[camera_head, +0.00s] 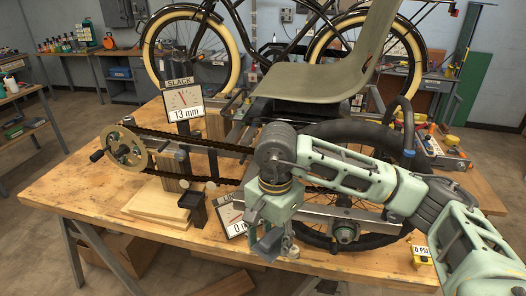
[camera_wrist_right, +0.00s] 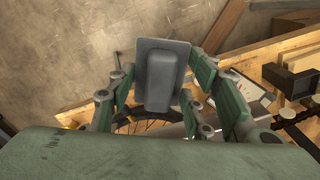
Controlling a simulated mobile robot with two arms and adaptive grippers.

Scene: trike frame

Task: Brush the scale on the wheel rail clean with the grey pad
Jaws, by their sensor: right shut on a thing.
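My right gripper (camera_head: 268,240) hangs in front of the wheel rail, near the front edge of the bench. It is shut on the grey pad (camera_wrist_right: 162,75), which sits between its fingers in the wrist view. In the head view the pad (camera_head: 265,247) shows small below the gripper. The wheel rail (camera_head: 322,211) runs in front of the trike wheel (camera_head: 378,238), right of the gripper. I cannot make out the scale. My left gripper is not in view.
A slack gauge (camera_head: 183,100) reads 13 mm. A second gauge (camera_head: 232,220) leans left of my right gripper, partly hidden. A chain (camera_head: 200,143) runs from the crank (camera_head: 126,148) at left. The wooden bench (camera_head: 75,187) is clear at its left corner.

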